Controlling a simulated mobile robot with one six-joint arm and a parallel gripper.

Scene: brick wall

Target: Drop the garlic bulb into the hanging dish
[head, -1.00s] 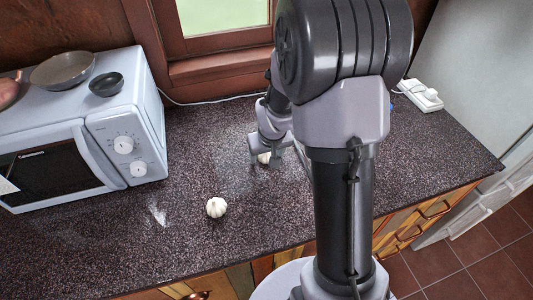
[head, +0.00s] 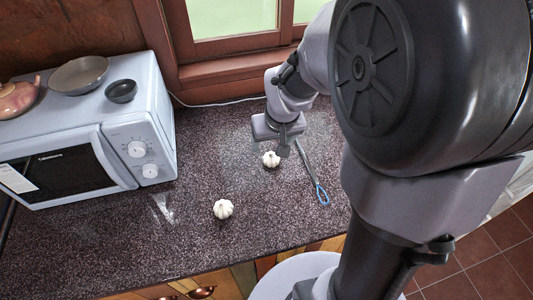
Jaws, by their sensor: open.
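One white garlic bulb (head: 271,159) sits on the dark speckled counter just below my gripper. A second garlic bulb (head: 223,209) sits nearer the counter's front edge, to the left. My gripper (head: 279,146) is open, just behind and above the farther bulb. One finger shows at that bulb's upper right; the other finger is hard to make out. I cannot tell whether any finger touches the bulb. I see no dish that hangs; my arm hides much of the right side.
A white microwave (head: 110,150) stands at left, with a pan (head: 79,75), a small dark bowl (head: 121,91) and a teapot-like pot (head: 18,99) on top. A blue-handled utensil (head: 321,191) lies right of the farther bulb. The counter's (head: 125,235) front left is mostly clear.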

